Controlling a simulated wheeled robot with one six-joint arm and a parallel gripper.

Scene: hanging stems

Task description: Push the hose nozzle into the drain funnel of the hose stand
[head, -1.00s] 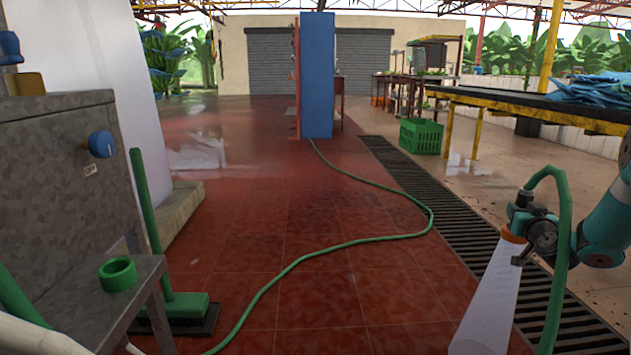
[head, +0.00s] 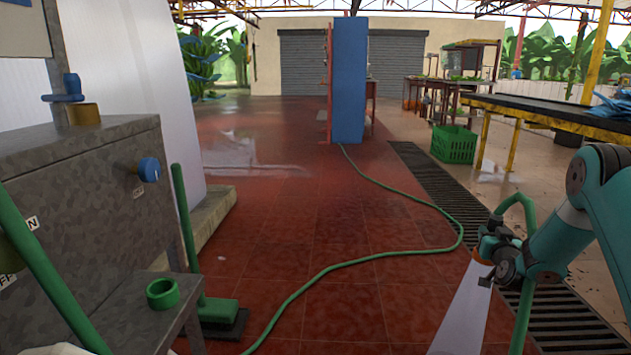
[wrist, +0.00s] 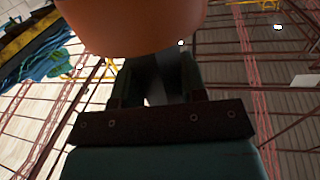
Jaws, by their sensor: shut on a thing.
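My gripper (head: 508,262) is at the lower right of the head view, shut on the hose nozzle. In the wrist view the orange nozzle (wrist: 130,25) fills the top, in front of my gripper's fingers (wrist: 155,82). The grey metal hose stand (head: 90,190) is at the left. A green ring-shaped cup (head: 163,293), which looks like the drain funnel, sits on its low shelf, well apart from the nozzle.
A blue knob (head: 149,169) is on the stand's side. A green broom (head: 218,311) stands beside the shelf. The green hose (head: 375,260) snakes across the red floor. A drain grate (head: 430,185) runs to the right. The middle floor is otherwise clear.

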